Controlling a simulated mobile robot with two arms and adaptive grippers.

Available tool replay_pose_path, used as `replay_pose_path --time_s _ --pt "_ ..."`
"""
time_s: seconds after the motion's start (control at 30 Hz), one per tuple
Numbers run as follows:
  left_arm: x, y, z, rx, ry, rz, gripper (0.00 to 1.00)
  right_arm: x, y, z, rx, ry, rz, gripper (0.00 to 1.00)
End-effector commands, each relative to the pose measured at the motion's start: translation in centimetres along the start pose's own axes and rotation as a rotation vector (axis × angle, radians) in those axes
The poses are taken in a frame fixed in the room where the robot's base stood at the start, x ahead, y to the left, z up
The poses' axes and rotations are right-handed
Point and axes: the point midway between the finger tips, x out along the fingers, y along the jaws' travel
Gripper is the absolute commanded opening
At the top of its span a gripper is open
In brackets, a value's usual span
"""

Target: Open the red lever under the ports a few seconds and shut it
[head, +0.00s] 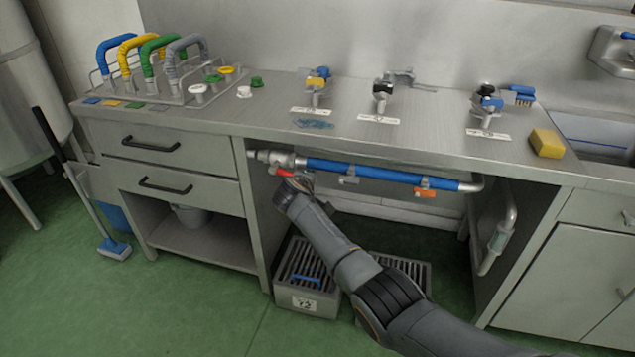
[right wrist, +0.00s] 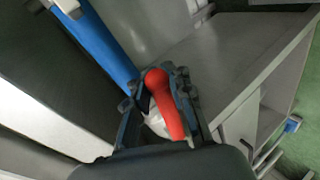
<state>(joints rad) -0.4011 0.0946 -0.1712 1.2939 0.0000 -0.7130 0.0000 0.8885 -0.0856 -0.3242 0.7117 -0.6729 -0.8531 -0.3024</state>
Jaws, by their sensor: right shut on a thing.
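The red lever (head: 284,172) sits at the left end of the pipe with blue sleeving (head: 360,172), under the worktop. In the right wrist view the red lever (right wrist: 165,90) lies between the two dark fingers. My right gripper (head: 297,183) is shut on the lever; it also shows in the right wrist view (right wrist: 156,92). The pale valve body (head: 272,157) is beside the lever. The ports with taps (head: 317,86) stand on the worktop above. My left gripper is not in view.
A grated floor box (head: 309,299) stands below the pipe. Drawers (head: 165,150) are at the left of the opening. An orange tag (head: 425,194) hangs from the pipe. A yellow sponge (head: 546,143) lies by the sink. Green floor is free in front.

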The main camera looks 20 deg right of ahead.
Motion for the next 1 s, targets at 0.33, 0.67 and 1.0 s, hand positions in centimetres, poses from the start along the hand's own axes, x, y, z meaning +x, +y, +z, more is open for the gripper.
replay_pose_path --time_s 0.33,0.67,1.0 --pt "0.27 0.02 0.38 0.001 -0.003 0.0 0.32 -0.38 -0.9 -0.42 -0.03 -0.021 -0.015 0.0" --pt "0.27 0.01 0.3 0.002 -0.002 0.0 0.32 -0.39 -0.88 -0.45 -0.027 -0.02 -0.016 0.38" --pt "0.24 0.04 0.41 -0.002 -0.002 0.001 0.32 -0.39 -0.28 -0.44 -0.025 -0.017 -0.006 0.4"
